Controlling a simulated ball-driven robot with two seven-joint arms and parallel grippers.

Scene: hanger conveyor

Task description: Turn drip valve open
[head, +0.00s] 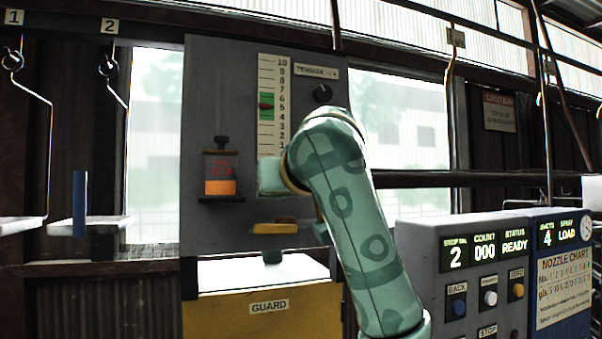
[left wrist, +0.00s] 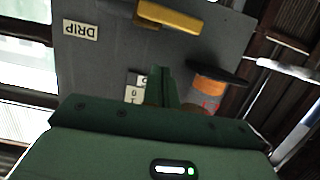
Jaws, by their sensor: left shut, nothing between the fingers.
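The drip valve's yellow handle (head: 272,229) lies about level on the grey panel (head: 222,100), below the glass oiler (head: 221,173) with orange fluid. The left wrist view is upside down; it shows the yellow handle (left wrist: 180,17), the DRIP label (left wrist: 80,30) and the oiler (left wrist: 208,92). My left gripper (left wrist: 165,86) is shut and empty, with its fingers pointing toward the panel, beside the oiler and apart from the handle. In the head view my arm covers the panel's right part and hides the DRIP label. My right gripper is not in view.
A tension scale (head: 268,100) and a black knob (head: 322,93) are on the upper panel. A yellow guard box (head: 255,312) stands below. A control console (head: 425,240) and a nozzle chart cabinet (head: 562,270) are at the right. Hangers with trays (head: 20,225) hang at the left.

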